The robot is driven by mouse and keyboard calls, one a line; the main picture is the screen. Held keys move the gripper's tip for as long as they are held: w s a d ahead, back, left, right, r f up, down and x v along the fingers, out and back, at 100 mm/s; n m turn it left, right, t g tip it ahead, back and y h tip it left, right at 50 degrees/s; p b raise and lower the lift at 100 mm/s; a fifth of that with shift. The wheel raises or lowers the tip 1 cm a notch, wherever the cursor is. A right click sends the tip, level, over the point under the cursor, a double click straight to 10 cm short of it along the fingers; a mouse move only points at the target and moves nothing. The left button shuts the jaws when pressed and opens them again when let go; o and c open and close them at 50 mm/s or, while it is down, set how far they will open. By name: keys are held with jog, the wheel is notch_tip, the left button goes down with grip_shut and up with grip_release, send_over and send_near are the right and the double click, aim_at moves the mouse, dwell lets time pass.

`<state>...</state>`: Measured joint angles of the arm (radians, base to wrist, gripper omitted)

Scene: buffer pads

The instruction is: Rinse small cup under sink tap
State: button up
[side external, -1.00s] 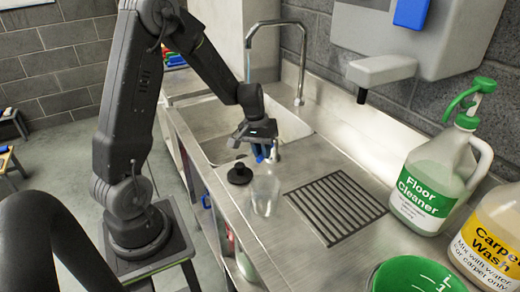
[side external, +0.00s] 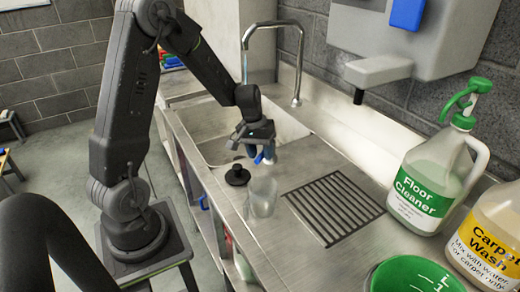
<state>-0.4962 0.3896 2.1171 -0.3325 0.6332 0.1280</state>
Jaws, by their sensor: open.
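A small clear cup (side external: 263,197) stands upright on the steel counter, left of the drain grate. My gripper (side external: 262,157) is open, just above and behind the cup, with its blue fingertips pointing down. No cup is between the fingers. The sink tap (side external: 276,27) arches over the sink basin (side external: 213,118), and a thin bluish stream (side external: 245,66) shows below its spout. My arm hides part of the basin.
A black stopper (side external: 237,175) lies on the counter just left of the cup. A ridged drain grate (side external: 335,207) lies to the right. Floor Cleaner (side external: 425,195) and Carpet Wash (side external: 488,240) jugs and a green bucket (side external: 415,276) stand at the right. A wall dispenser (side external: 400,60) hangs above.

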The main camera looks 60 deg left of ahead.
notch_tip(320, 180, up, 14)
jog(key=s+a, duration=0.1)
jog(key=a, duration=0.1)
jog(key=shift+s+f, duration=0.2)
jog(key=shift+s, duration=0.1)
jog(key=s+d+r+m+t+y, duration=0.1)
jog(key=s+d+r+m+t, duration=0.1)
jog(key=s+d, duration=0.5)
jog(key=s+d+r+m+t, duration=0.2)
jog(key=s+d+m, duration=0.3)
jog(key=s+d, duration=0.3)
jog(key=d+r, duration=0.1)
jog(key=d, duration=0.2)
jog(key=shift+y, duration=0.4)
jog(key=shift+o, duration=0.3)
jog(key=n+g, duration=0.5)
jog(key=n, duration=0.1)
send_over(246, 206)
notch_tip(246, 206, down, 8)
notch_tip(246, 206, down, 14)
jog(key=shift+a+r, duration=0.1)
jog(key=shift+a, duration=0.05)
jog(key=shift+c, duration=0.3)
